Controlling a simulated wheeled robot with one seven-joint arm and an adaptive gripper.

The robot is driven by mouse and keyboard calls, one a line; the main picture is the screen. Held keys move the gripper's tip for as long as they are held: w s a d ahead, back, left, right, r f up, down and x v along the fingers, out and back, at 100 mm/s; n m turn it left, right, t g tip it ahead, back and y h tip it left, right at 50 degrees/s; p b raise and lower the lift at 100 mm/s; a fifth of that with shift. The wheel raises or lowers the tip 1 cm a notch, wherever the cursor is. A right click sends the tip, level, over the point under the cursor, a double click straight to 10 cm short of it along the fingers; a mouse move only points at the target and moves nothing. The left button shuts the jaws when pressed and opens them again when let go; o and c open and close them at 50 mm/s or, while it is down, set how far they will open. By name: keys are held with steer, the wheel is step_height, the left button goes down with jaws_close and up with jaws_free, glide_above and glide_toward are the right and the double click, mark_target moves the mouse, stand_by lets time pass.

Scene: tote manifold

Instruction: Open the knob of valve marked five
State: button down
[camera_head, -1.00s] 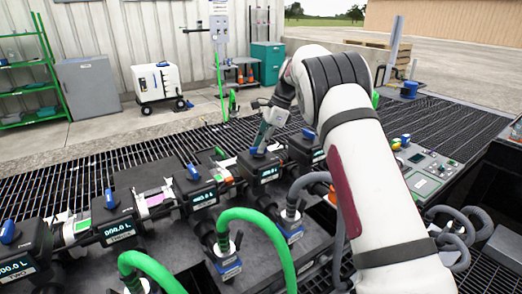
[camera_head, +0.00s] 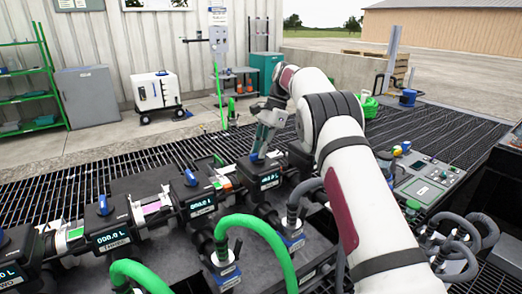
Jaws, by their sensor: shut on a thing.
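My gripper (camera_head: 261,152) is at the valve unit (camera_head: 271,182) at the right end of the visible row, pointing down with its fingers around the blue knob on top. It is shut on the knob, which is mostly hidden by the fingers. The unit is a dark box with a lit display; its label is too small to read surely, so I cannot confirm the mark five. Other blue knobs stand upright on neighbouring units, one on the unit just left (camera_head: 190,177) and one further left (camera_head: 102,205).
Green hoses (camera_head: 255,225) and grey hoses arch in front of the row. A control panel (camera_head: 430,178) with coloured buttons stands to the right. Dark floor grating (camera_head: 140,165) lies behind the units. A white wheeled box (camera_head: 158,92) and a grey cabinet stand further back.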

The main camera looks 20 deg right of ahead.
steer(key=c, duration=1.6)
jaws_free()
